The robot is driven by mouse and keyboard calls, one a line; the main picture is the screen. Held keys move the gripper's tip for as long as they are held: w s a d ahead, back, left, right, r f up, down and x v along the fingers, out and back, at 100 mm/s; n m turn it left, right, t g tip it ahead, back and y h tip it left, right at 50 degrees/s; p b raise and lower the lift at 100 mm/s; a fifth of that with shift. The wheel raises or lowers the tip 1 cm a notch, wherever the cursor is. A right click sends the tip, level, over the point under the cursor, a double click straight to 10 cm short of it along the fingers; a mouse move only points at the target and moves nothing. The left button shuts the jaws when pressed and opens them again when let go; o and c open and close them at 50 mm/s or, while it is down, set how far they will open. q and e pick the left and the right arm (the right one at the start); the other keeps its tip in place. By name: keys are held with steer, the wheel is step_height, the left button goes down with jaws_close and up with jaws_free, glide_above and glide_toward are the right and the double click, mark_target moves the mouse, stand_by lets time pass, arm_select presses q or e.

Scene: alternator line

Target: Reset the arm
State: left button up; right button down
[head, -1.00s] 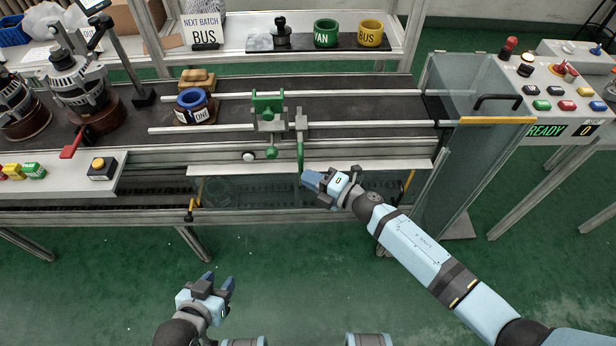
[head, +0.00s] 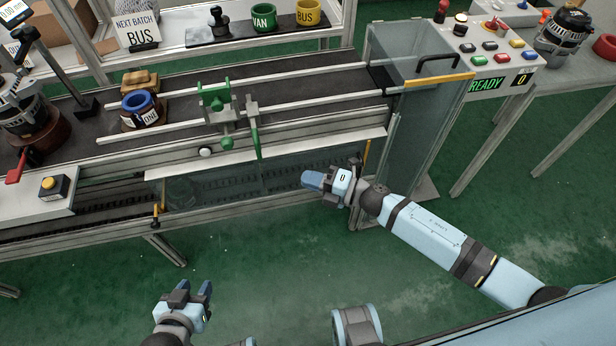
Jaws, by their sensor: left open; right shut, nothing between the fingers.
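My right gripper (head: 314,180) is shut and empty. It hangs in front of the conveyor's front edge, to the right of the green lever (head: 254,140), apart from it. Its arm comes in from the lower right. My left gripper (head: 193,289) is open and empty, low over the green floor at the bottom left, with its fingers pointing up in the picture. The green clamp (head: 217,104) stands at the conveyor rails.
The conveyor (head: 300,88) carries a blue ring (head: 137,102) on a brown base. A clear guarded box (head: 398,135) stands at its right end. A button panel (head: 493,50) reads READY 0. A yellow button box (head: 53,187) is at left. The floor in front is clear.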

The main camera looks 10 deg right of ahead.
steer(key=s+d+f+m+h, duration=0.35)
steer(key=s+m+h, duration=0.25)
steer(key=s+m, duration=0.5)
steer(key=s+d+f+m+h, duration=0.2)
steer(key=s+d+m+h, duration=0.35)
steer(key=m, duration=0.95)
arm_select(q)
step_height(320, 180, up, 12)
steer(key=p, duration=1.4)
steer(key=shift+s+a, duration=0.3)
steer(key=shift+a, duration=0.15)
arm_select(e)
step_height(320, 180, up, 13)
steer(key=s+t, duration=0.1)
steer(key=s, duration=0.2)
steer(key=shift+a+f, duration=0.15)
steer(key=shift+a, duration=0.15)
